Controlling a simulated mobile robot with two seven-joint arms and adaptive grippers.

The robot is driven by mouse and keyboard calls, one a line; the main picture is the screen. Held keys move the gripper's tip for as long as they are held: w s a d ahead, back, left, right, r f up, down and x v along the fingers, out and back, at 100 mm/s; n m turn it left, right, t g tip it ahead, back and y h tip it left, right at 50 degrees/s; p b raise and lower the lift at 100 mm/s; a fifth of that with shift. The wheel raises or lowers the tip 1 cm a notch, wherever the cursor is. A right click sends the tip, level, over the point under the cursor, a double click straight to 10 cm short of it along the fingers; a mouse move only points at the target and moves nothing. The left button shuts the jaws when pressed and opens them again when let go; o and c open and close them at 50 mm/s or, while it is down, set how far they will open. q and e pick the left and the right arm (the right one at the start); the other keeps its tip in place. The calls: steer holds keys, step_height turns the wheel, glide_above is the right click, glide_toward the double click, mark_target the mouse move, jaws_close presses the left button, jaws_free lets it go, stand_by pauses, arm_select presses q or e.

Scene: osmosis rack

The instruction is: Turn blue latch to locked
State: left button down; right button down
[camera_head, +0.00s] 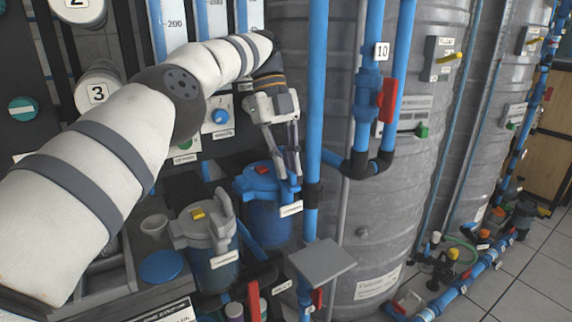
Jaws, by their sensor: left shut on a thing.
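My left arm comes in from the left, and its gripper (289,174) points down at the blue-lidded canister (268,218). The gripper is shut on the blue latch (283,188) at the right side of the blue lid (258,178). The fingers partly cover the latch, so its exact angle is hard to tell. A red button sits on top of the lid. A small white label is on the canister's front right. My right gripper is not in view.
A grey-lidded canister (208,236) with a yellow button stands at the front left. A vertical blue pipe (316,90) runs close to the right of the gripper. A grey plate (322,260) lies in front, and large grey tanks (430,75) stand to the right.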

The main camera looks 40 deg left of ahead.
arm_select(q)
steer(key=shift+f, duration=0.1)
steer(key=c, duration=1.7)
jaws_free()
steer(key=shift+o, duration=0.2)
